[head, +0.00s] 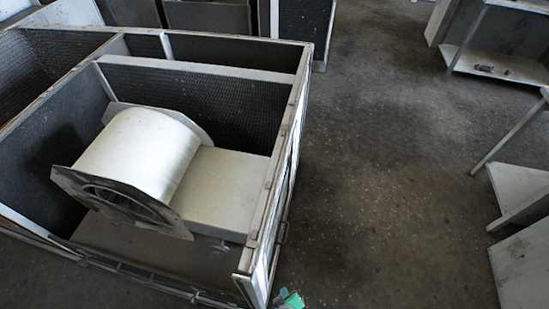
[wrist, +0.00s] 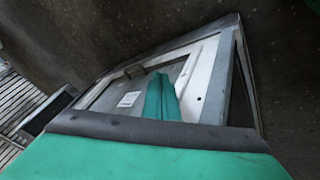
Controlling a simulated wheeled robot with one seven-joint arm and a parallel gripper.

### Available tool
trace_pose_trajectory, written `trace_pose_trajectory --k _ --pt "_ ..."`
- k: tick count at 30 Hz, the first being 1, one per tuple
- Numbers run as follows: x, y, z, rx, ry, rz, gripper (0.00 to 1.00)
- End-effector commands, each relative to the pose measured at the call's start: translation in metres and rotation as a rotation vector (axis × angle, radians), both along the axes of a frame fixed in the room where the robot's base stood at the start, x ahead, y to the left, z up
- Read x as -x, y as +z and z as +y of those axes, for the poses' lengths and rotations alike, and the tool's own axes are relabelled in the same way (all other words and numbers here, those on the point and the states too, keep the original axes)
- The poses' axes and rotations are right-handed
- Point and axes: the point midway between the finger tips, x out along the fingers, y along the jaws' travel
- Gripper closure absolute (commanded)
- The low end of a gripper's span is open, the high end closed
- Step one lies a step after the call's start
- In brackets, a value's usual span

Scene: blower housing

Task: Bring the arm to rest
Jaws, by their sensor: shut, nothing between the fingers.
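My gripper (head: 290,299) shows as a small teal shape at the bottom edge of the head view, just right of the near corner of the housing; most of my arm is out of that view. In the wrist view its teal fingers (wrist: 162,97) are together, with nothing between them. Behind them is a pale framed metal panel with a small white label (wrist: 128,99). I cannot tell whether the fingers touch that panel.
The open-topped blower housing (head: 285,135), with dark-lined walls, fills the left of the head view. A pale blower drum (head: 140,150) sits inside. Grey floor (head: 375,150) is clear to the right. A shelf unit (head: 500,62) and pale panels (head: 520,265) stand at the right edge.

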Motion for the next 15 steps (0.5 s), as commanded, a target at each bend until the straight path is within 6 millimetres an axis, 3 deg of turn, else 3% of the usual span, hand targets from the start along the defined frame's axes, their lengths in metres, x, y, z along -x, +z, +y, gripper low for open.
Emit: trace_pose_trajectory --k 1,8,15 --pt "0.014 0.013 0.003 -0.012 -0.031 -0.036 1.00" --pt "0.051 0.093 0.011 -0.104 -0.186 -0.241 1.00" --pt "0.083 0.199 0.021 -0.258 -0.301 -0.458 1.00"
